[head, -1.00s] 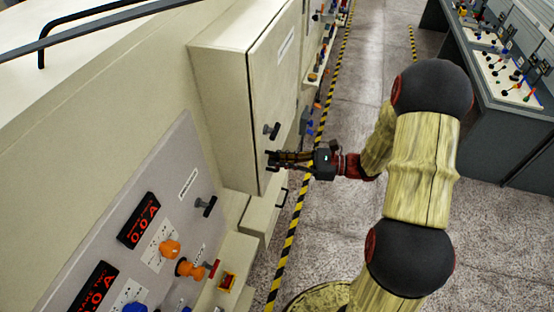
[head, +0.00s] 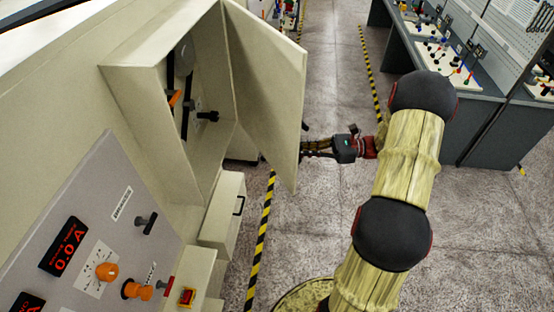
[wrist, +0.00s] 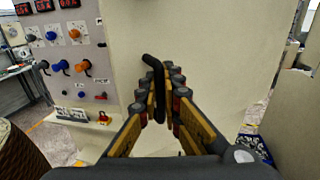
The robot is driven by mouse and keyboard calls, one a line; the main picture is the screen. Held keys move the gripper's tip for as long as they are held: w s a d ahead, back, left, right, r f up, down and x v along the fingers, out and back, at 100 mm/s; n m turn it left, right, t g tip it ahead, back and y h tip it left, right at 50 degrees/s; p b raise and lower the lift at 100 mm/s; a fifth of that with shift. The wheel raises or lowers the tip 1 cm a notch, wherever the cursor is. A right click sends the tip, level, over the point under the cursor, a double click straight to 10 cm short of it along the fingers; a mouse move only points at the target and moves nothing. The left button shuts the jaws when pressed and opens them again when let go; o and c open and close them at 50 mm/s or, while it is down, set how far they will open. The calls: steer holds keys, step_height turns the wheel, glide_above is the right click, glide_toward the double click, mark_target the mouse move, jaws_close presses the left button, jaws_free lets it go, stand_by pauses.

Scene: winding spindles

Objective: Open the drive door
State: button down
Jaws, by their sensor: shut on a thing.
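The drive door (head: 265,85), a cream panel, stands swung out from its cabinet (head: 135,75), and the inside of the cabinet shows. In the wrist view the door's outer face (wrist: 205,45) fills the middle. My gripper (wrist: 158,105) is shut on the black door handle (wrist: 153,75), which sits between its two fingers. In the head view my gripper (head: 308,149) is on the outer side of the door, by its free edge. The door hides most of the handle there.
Inside the cabinet are a black switch lever (head: 206,116) and an orange part (head: 174,98). A small drawer (head: 226,215) sits below. A control panel (head: 95,225) with orange knobs is at the lower left.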

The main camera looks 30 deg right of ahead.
steer(key=d, duration=0.6)
steer(key=shift+w, duration=0.35)
steer(key=c, duration=2)
jaws_free()
steer(key=shift+s, duration=0.1)
steer(key=v, duration=1.1)
steer(key=shift+s+d, duration=0.1)
steer(key=shift+d, duration=0.3)
